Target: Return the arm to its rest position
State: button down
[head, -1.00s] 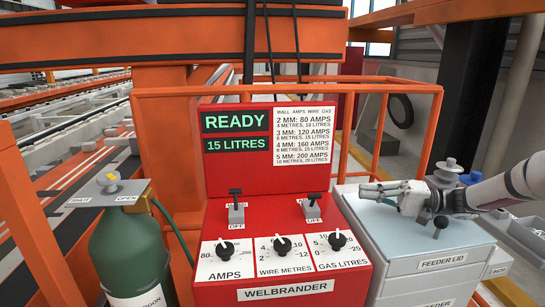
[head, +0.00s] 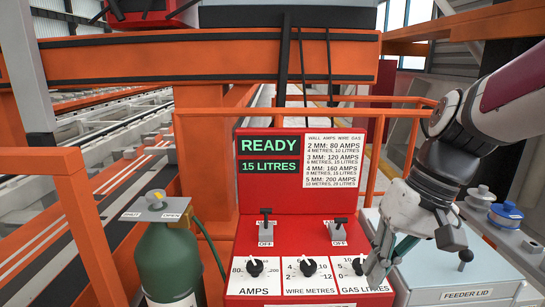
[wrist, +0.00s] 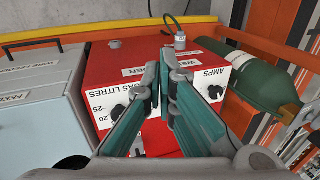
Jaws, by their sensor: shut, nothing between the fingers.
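My gripper (head: 378,270) is shut and empty. In the head view it hangs pointing down at the right front of the red welder (head: 285,190), overlapping the gas litres dial panel. I cannot tell how near it is to the panel. My arm reaches in from the upper right. In the wrist view the closed teal fingers (wrist: 158,75) appear over the welder (wrist: 100,65) and hide part of its front. The welder's screen (head: 268,156) reads READY, 15 LITRES.
The feeder lid box (head: 470,294) stands to the right, with spools (head: 505,215) behind it. A green gas bottle (head: 170,260) stands left of the welder. An orange rail (head: 200,118) runs behind, and an orange beam (head: 220,62) crosses above.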

jog(key=s+d+r+t+h+p, duration=0.1)
jog(key=s+r+t+h, duration=0.1)
jog(key=s, duration=0.4)
jog(key=s+d+r+t+h+p, duration=0.1)
jog(key=s+d+t, duration=0.1)
jog(key=s, duration=0.5)
jog(key=shift+r+h, duration=0.4)
jog(key=shift+w+p, duration=0.1)
jog(key=shift+p, duration=0.2)
